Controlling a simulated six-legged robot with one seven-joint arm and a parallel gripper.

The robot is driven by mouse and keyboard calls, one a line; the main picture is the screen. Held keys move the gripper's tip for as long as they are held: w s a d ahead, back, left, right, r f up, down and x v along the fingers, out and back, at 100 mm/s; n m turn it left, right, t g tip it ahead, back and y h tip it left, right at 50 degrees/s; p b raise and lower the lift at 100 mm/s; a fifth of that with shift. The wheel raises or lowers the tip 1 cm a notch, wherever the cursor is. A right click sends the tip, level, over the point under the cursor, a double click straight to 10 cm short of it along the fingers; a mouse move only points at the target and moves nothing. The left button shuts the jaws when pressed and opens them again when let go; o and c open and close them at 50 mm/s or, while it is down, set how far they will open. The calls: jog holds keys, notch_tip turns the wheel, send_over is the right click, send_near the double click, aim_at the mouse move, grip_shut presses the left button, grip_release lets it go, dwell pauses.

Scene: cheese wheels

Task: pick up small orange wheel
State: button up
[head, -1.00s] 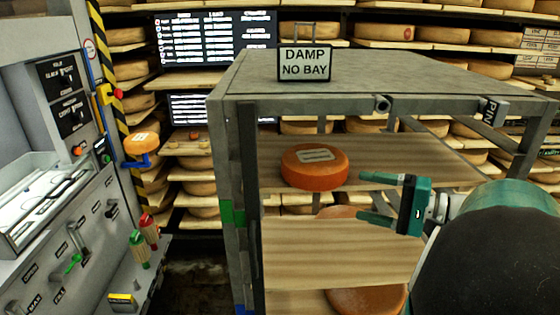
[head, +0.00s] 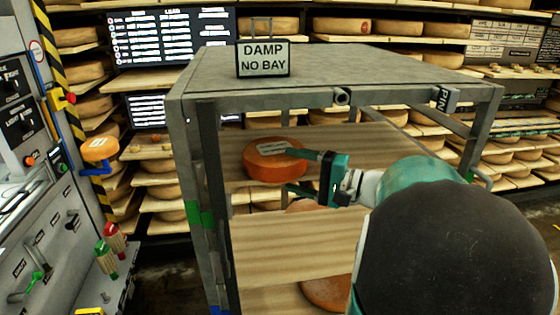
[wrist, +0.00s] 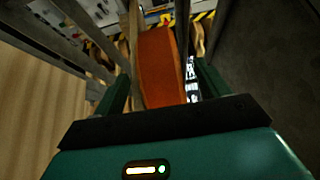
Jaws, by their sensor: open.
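A small orange wheel (head: 274,160) with a pale label on top lies flat on the upper wooden shelf (head: 345,146) of the grey metal rack. My gripper (head: 290,171) is open at the wheel's right side, one finger higher than the other. The upper finger overlaps the wheel's right edge in the head view; the lower finger is near the shelf's front edge. In the wrist view the orange wheel (wrist: 161,68) shows between the two spread fingers, its rim facing the camera. Contact cannot be made out.
Another wheel (head: 325,292) lies low in the rack, partly hidden. Shelves of cheese fill the background.

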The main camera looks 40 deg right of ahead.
aim_at(288, 160)
jog(key=shift+x, duration=1.2)
jog(key=c, duration=1.6)
jog(key=shift+s+r, duration=0.1)
grip_shut()
jog(key=shift+a+r, duration=0.1)
jog(key=shift+r, duration=1.75)
jog(key=v, duration=1.8)
jog(key=shift+f, duration=0.15)
